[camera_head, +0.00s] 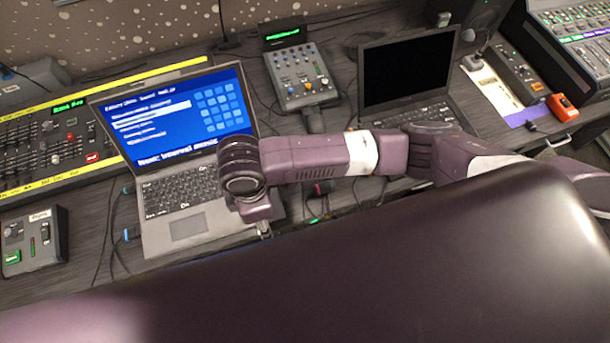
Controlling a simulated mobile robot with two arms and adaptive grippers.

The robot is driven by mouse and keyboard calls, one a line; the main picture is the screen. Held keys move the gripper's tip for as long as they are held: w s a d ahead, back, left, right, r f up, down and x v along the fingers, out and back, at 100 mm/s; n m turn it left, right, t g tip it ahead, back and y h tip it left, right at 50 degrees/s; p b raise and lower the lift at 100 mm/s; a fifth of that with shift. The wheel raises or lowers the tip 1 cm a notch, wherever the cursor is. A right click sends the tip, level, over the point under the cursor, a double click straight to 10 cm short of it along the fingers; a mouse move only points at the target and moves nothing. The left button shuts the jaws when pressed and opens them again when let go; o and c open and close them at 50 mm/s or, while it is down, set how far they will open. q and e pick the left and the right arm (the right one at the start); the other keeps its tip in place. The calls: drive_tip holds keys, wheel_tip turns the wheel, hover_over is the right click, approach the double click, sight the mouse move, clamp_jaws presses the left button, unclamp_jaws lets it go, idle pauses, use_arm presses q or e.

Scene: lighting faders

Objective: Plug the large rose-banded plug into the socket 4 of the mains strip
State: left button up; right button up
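I cannot make out the large rose-banded plug or the mains strip with its socket 4 for certain. A small dark reddish piece (320,188) shows on the desk just below my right arm, among cables; it is too small to identify. My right arm comes in from the right and reaches across the desk to the open laptop's front right corner. Its gripper (264,230) points down there, mostly hidden behind a large dark part of my own body, so its fingers cannot be judged. My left gripper is not in view.
A laptop (188,224) with a blue screen stands at the left, before a yellow-edged lighting desk (45,182). A small fader box (34,238) is at far left. A small mixer (300,78), a black-screened laptop (408,72) and an orange device (562,107) stand behind. Loose cables cross the desk.

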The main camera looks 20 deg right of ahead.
sight(317, 187)
drive_tip(key=w+d+h, duration=0.5)
drive_tip(key=w+d, duration=0.2)
drive_tip(key=d, duration=0.5)
drive_tip(key=shift+n+t, duration=0.3)
drive_tip(key=b+x, duration=0.5)
drive_tip(key=shift+f, duration=0.3)
drive_tip(key=x, duration=0.2)
drive_tip(key=shift+d+f+b, duration=0.2)
drive_tip(key=shift+f+b, duration=0.1)
drive_tip(key=shift+d+f, duration=0.2)
drive_tip(key=shift+f, duration=0.25)
